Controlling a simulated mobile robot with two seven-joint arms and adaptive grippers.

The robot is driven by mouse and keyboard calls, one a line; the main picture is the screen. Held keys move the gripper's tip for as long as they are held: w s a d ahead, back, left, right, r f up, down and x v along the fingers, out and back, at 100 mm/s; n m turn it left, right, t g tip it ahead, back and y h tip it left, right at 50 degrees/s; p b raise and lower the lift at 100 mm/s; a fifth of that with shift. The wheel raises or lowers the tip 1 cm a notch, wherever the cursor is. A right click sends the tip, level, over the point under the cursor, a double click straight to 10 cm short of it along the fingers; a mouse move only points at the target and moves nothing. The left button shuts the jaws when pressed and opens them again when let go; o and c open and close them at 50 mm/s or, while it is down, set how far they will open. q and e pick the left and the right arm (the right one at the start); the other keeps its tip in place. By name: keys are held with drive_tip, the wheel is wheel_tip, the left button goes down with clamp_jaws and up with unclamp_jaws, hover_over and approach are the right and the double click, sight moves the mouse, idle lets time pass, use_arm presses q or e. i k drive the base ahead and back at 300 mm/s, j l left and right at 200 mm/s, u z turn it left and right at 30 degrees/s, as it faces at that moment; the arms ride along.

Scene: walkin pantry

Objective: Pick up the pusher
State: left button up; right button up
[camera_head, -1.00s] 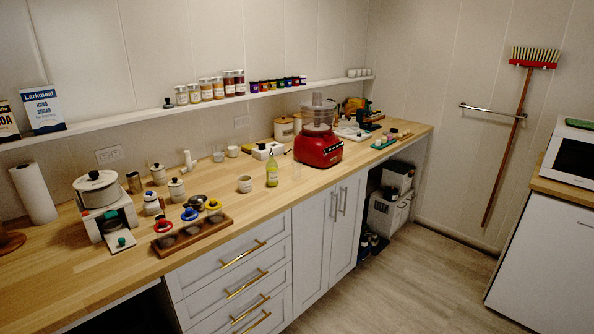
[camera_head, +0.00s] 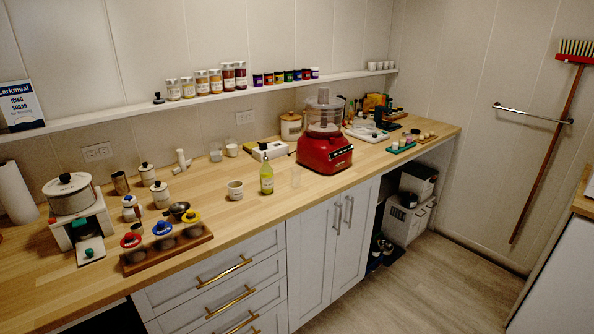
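I cannot tell for sure which thing is the pusher. A small white upright piece (camera_head: 181,160) with a stubby cylindrical top stands on the counter, left of the glasses, and may be it. A red food processor (camera_head: 323,152) with a clear bowl (camera_head: 323,112) stands farther right on the counter; no separate pusher can be made out in its top. Neither of my grippers is in view.
The wooden counter (camera_head: 240,210) has bare room near its front edge. A jar shelf (camera_head: 200,101) runs above. The floor (camera_head: 440,280) is clear.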

sight(296, 177)
drive_tip(key=i+l+u, duration=0.1)
drive_tip(key=i+l, duration=0.3)
drive_tip(key=l, duration=0.25)
drive_tip(key=i+l+u, duration=0.25)
drive_tip(key=i+l, duration=0.2)
drive_tip(key=l, duration=0.2)
drive_tip(key=i+l+u, duration=0.1)
drive_tip(key=l, duration=0.25)
drive_tip(key=i+l, duration=0.2)
drive_tip(key=l, duration=0.15)
drive_tip(key=i+u, duration=0.05)
